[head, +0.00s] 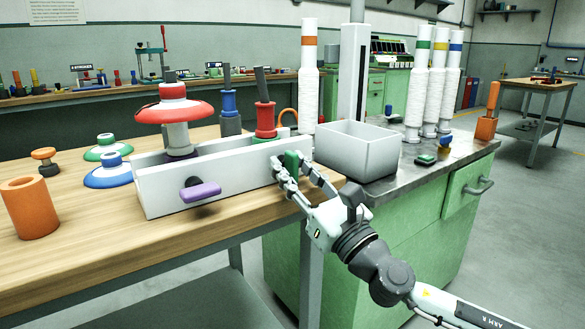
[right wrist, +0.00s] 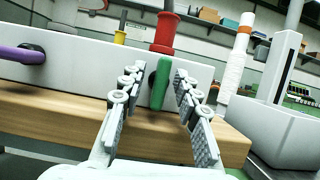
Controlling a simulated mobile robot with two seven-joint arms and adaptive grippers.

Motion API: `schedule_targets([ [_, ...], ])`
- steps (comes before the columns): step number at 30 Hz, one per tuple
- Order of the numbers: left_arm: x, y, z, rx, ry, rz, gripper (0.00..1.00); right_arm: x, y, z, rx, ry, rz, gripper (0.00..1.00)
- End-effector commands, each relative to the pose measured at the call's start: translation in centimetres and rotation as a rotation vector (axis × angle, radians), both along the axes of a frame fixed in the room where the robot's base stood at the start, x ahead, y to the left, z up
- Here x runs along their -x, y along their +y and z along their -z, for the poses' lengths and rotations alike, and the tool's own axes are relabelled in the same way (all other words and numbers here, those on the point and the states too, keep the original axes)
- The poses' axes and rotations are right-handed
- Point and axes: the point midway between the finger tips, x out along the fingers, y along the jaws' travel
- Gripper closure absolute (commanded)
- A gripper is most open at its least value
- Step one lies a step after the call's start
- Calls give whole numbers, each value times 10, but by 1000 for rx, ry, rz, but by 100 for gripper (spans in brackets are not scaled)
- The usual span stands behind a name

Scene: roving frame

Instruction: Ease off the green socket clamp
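The green socket clamp handle (head: 291,162) is on the front face of the white box (head: 235,170), near its right end. It also shows in the right wrist view (right wrist: 160,84), standing close to upright. My right gripper (head: 292,170) is open, with one finger on each side of the green handle; in the right wrist view (right wrist: 158,76) gaps show between handle and fingers. A purple clamp handle (head: 200,193) lies sideways further left on the same face. A red socket piece (head: 265,121) stands in the box behind the green handle. My left gripper is not in view.
An open grey bin (head: 356,155) stands just right of the box. White bobbins (head: 417,95) stand on the green cabinet. The bench front is clear.

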Motion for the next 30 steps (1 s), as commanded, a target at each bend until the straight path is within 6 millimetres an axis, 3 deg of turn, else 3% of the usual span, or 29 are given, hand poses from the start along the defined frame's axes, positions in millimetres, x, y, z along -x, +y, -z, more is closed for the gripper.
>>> schedule_targets([
  [8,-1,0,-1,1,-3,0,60,12,-9,7,0,2,1,68],
  [21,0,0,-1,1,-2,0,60,76,-57,40,2,4,2,68],
  [30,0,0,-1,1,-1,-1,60,90,-66,45,-1,-1,0,68],
])
